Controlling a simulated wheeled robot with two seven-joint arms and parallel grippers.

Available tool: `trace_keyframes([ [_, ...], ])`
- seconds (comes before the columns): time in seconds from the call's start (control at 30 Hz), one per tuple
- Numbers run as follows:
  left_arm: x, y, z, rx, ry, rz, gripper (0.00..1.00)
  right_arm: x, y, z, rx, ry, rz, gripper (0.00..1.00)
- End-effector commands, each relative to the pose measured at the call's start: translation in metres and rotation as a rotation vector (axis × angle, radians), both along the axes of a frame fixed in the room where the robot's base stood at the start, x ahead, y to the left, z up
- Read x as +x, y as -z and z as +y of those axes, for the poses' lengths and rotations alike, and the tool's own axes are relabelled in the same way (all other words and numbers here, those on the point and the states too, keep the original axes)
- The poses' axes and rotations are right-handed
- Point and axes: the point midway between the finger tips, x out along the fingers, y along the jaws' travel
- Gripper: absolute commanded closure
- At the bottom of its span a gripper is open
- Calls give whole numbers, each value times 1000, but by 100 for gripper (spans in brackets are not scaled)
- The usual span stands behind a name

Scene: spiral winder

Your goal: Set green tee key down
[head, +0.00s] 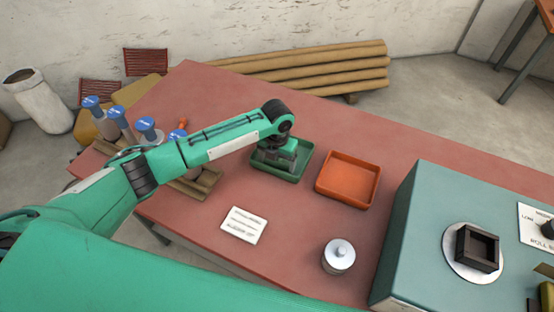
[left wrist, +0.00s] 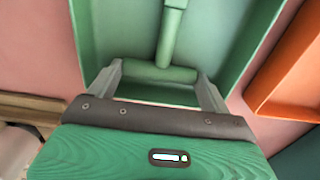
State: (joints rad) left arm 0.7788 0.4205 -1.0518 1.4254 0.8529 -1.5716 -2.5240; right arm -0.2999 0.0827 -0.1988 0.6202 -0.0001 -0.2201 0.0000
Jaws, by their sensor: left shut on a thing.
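The green tee key (left wrist: 169,40) shows in the left wrist view, its crossbar between my left gripper's (left wrist: 160,74) two fingers and its stem pointing away. The left gripper is shut on it. Behind the key is the green tray (left wrist: 105,40). In the head view my left gripper (head: 281,160) is over the green tray (head: 268,176), low within its outline, and hides the key. I cannot tell whether the key touches the tray floor. My right gripper is not in view.
An orange tray (head: 348,178) stands just right of the green one. A white card (head: 243,225) and a lidded metal pot (head: 338,257) are nearer. A teal machine (head: 420,230) fills the right side. Blue-topped tools (head: 148,130) stand at the left. The red tabletop between is clear.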

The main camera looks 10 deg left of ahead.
Motion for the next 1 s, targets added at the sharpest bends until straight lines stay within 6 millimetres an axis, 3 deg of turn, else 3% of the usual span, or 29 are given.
trace_keyframes([
  [0.07,0,3,0,0,0,0,44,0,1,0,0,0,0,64],
  [0.1,0,3,0,0,0,0,15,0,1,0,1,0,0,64],
  [0.2,0,2,0,0,0,0,0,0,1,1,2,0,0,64],
  [0.43,0,0,0,0,0,0,0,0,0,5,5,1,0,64],
  [0.57,1,-11,0,-3,1,-4,0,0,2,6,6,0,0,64],
  [1.0,1,-98,0,-2,0,-3,0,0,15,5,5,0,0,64],
])
